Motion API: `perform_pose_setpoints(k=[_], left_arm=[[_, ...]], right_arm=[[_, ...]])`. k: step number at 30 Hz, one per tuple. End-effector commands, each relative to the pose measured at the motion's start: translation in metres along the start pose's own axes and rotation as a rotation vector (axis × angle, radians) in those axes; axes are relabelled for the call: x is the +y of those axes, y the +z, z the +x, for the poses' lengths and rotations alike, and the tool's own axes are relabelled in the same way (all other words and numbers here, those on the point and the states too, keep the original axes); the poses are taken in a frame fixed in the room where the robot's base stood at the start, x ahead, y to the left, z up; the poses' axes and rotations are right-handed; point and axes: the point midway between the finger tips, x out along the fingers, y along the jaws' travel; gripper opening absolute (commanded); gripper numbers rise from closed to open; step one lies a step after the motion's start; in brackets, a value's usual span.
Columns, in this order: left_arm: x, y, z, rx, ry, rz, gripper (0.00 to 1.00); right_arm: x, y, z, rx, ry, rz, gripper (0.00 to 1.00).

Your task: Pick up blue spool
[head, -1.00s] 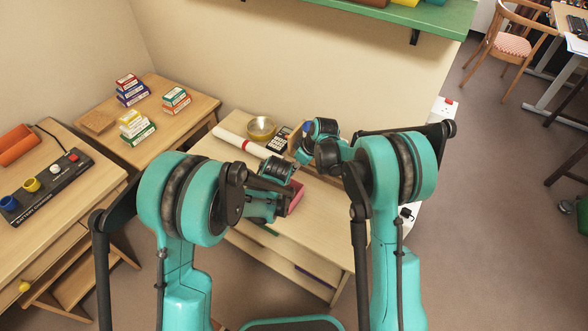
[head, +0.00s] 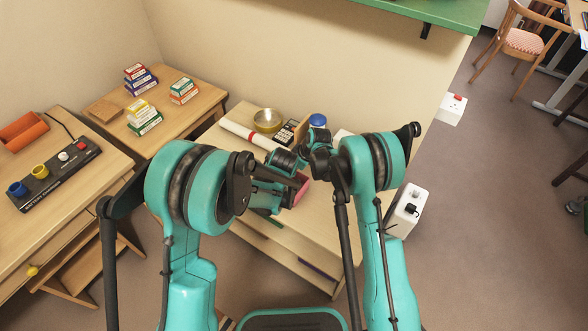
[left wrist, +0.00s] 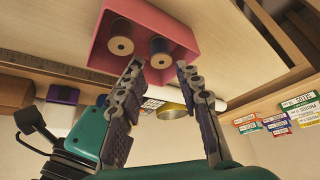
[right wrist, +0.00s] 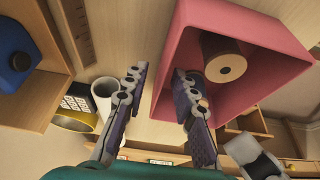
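The pink box (left wrist: 148,25) lies open in the left wrist view with two spools inside. The blue spool (left wrist: 160,46) looks dark, with a tan end; a brown spool (left wrist: 120,40) sits beside it. My left gripper (left wrist: 160,68) is open and empty, its fingers pointing at the box. In the right wrist view the box (right wrist: 181,55) shows the brown spool (right wrist: 222,62). My right gripper (right wrist: 160,72) is open and empty, one finger overlapping the box's opening and partly hiding what is behind it. In the head view my arms mostly hide the box (head: 300,190).
A brass bowl (head: 267,121), a calculator (head: 287,132) and a blue-topped jar (head: 318,120) stand at the back of the desk (head: 290,238). A ruler (right wrist: 78,30) lies near the box. Small stacked cartons (head: 141,80) are on the left table.

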Motion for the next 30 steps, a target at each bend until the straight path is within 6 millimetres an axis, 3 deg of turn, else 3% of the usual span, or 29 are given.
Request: perform_pose_setpoints(k=[2,5,10,11,14,22,30], left_arm=[[0.000,0.000,0.000,0.000,0.000,0.000,0.34],[0.000,0.000,0.000,0.000,0.000,0.000,0.34],[0.000,0.000,0.000,0.000,0.000,0.000,0.34],[0.000,0.000,0.000,0.000,0.000,0.000,0.40],[0.000,-0.003,0.003,-0.016,-0.001,-0.026,0.41],[-0.004,-0.042,0.026,-0.291,-0.041,-0.421,0.41],[-0.008,-0.071,0.016,-0.569,-0.123,-0.739,0.41]], right_arm=[[0.000,0.000,0.000,0.000,0.000,0.000,0.27],[0.000,0.000,0.000,0.000,0.000,0.000,0.00],[0.000,0.000,0.000,0.000,0.000,0.000,0.00],[0.000,0.000,0.000,0.000,0.000,0.000,0.00],[0.000,0.000,-0.001,0.000,0.000,0.000,0.00],[0.000,0.000,-0.001,0.000,0.000,0.000,0.00],[0.000,0.000,-0.001,0.000,0.000,0.000,0.00]])
